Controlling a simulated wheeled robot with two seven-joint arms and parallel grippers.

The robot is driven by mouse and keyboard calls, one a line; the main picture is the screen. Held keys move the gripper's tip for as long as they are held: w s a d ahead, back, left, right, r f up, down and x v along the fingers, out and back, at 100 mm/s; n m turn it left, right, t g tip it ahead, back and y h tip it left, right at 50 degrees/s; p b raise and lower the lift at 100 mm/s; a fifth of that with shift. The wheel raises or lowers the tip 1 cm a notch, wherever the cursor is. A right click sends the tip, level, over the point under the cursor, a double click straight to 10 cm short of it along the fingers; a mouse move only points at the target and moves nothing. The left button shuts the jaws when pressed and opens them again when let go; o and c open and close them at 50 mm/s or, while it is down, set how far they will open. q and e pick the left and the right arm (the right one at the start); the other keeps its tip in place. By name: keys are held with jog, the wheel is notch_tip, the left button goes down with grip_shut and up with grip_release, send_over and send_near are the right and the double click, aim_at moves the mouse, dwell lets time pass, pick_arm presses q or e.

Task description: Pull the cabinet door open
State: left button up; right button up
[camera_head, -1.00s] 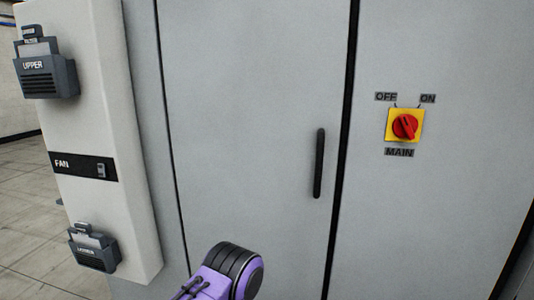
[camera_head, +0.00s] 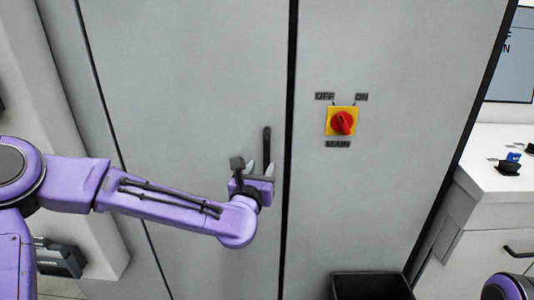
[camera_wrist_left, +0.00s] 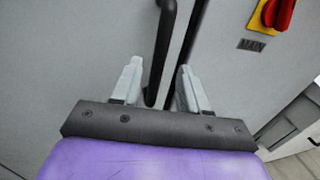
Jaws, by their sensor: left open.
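The grey cabinet door (camera_head: 190,80) looks shut, with a black vertical bar handle (camera_head: 267,145) near its right edge. My left gripper (camera_head: 259,168) is at the lower part of the handle, and its fingers are apart. In the left wrist view, the handle (camera_wrist_left: 160,50) runs down between the two pale fingertips of my left gripper (camera_wrist_left: 158,82). No finger clearly touches it. The handle's lower end shows between the fingers. At the lower right of the head view a purple part of my own body shows, but no right gripper.
A red and yellow MAIN switch (camera_head: 342,121) is on the panel to the right of the door. A dark open bin (camera_head: 372,284) stands below it. A white counter with drawers (camera_head: 490,205) stands at the right.

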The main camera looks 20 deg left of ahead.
aim_at(266, 160)
pick_arm(q)
jog(key=w, duration=0.2)
jog(key=w+p, duration=0.1)
jog(key=w, duration=0.2)
jog(key=w+p, duration=0.1)
jog(key=w, duration=0.1)
jog(key=shift+w+a, duration=0.15)
jog(key=shift+a, duration=0.1)
jog(key=shift+f, duration=0.1)
grip_shut()
